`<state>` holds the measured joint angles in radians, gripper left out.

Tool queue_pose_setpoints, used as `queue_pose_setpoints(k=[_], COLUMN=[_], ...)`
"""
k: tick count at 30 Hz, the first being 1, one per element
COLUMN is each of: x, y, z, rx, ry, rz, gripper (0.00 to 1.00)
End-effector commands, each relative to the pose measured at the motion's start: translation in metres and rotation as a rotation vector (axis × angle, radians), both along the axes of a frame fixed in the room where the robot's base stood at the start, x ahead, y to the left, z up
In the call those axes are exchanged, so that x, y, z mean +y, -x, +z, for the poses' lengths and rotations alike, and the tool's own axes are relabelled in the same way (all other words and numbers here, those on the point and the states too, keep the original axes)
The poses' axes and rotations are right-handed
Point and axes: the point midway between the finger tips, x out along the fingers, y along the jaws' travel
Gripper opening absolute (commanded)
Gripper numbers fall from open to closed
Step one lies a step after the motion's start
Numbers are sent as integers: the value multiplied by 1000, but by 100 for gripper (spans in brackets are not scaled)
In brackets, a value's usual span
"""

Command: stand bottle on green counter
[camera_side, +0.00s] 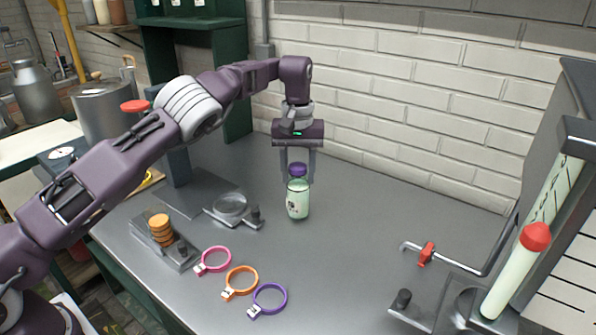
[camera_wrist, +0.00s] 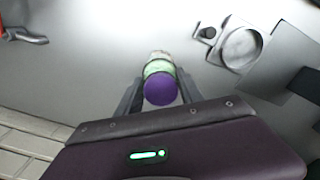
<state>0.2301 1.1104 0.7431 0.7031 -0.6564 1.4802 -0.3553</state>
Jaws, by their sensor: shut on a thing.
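The bottle (camera_side: 298,198) has a purple cap and holds pale green contents. It is upright at the middle of the grey counter (camera_side: 360,240); I cannot tell whether its base touches the surface. My gripper (camera_side: 298,172) points down from above, shut on the bottle near its cap. In the wrist view the purple cap of the bottle (camera_wrist: 161,89) sits between the two fingers of my gripper (camera_wrist: 160,92). The counter surface looks grey in both views, with green on its front side.
A round clear dish holder (camera_side: 230,207) stands left of the bottle. Pink (camera_side: 213,261), orange (camera_side: 240,283) and purple (camera_side: 268,300) rings lie in front. Orange discs (camera_side: 160,229) are stacked at left. A red-handled tap (camera_side: 427,254) and machine stand at right. A brick wall (camera_side: 420,110) is behind.

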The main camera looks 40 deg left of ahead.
Motion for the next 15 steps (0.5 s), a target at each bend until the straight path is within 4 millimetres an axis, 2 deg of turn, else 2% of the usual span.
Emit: queue_pose_setpoints(k=[14,15], x=[0,0], y=[0,0], z=[-4,-4], rx=[-1,-1], ry=[-1,-1], rz=[0,0], gripper=[0,52])
